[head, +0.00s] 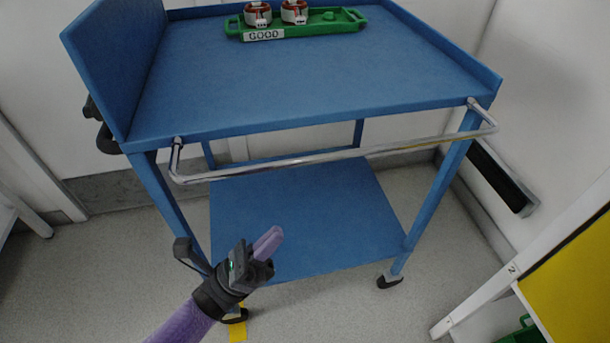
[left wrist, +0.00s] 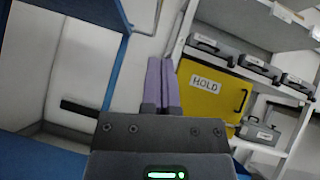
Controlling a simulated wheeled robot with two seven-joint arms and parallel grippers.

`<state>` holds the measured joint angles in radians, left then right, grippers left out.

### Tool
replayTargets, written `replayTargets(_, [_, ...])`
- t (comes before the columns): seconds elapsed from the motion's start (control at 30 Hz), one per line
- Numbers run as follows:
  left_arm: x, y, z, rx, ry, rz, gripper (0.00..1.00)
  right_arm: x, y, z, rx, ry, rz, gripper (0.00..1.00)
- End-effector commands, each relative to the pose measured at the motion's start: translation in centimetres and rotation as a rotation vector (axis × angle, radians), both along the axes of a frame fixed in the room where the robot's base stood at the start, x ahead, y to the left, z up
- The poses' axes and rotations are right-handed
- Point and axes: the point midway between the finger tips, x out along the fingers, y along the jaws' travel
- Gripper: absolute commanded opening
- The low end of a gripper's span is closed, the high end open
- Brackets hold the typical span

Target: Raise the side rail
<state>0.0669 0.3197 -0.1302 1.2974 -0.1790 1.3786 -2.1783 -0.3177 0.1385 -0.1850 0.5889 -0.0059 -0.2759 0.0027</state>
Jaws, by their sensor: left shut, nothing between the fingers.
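The side rail (head: 335,156) is a chromed bar on the near side of the blue cart (head: 300,115). It hangs out and slightly below the edge of the cart's top, joined at a bracket near each front corner. My left gripper (head: 270,240) is in front of the cart, lower than the rail and left of centre, apart from it in the picture. Its purple fingers are together and empty. They also show closed in the left wrist view (left wrist: 161,82). The rail cannot be made out in the left wrist view. My right gripper is not in view.
A green tray (head: 345,27) marked GOOD holds two parts at the top's far edge. The cart has a lower shelf (head: 310,215) and casters. A yellow HOLD panel (left wrist: 213,90) stands in a white rack with grey cases (left wrist: 215,47). Open floor lies before the cart.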

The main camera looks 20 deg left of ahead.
Motion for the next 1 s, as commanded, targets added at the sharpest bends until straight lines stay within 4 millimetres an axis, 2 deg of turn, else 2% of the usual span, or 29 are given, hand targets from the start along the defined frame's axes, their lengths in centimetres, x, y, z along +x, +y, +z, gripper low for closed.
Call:
replayTargets(0.1, [1.3, -1.3, 2.1, -0.002, -0.006, -0.003, 0.00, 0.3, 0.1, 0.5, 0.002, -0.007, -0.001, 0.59])
replayTargets(0.37, [4.3, -4.1, 5.8, -0.001, -0.003, -0.003, 0.00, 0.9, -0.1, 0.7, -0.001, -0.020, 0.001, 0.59])
replayTargets(0.53, [4.7, -3.5, 8.4, 0.001, -0.001, -0.001, 0.00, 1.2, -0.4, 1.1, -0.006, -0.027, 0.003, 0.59])
replayTargets(0.7, [4.9, -3.4, 9.3, -0.001, 0.002, -0.001, 0.00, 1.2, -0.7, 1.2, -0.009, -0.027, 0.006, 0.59])
replayTargets(1.0, [4.9, -3.4, 9.3, -0.001, 0.003, 0.000, 0.00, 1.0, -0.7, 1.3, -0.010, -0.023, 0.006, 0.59])
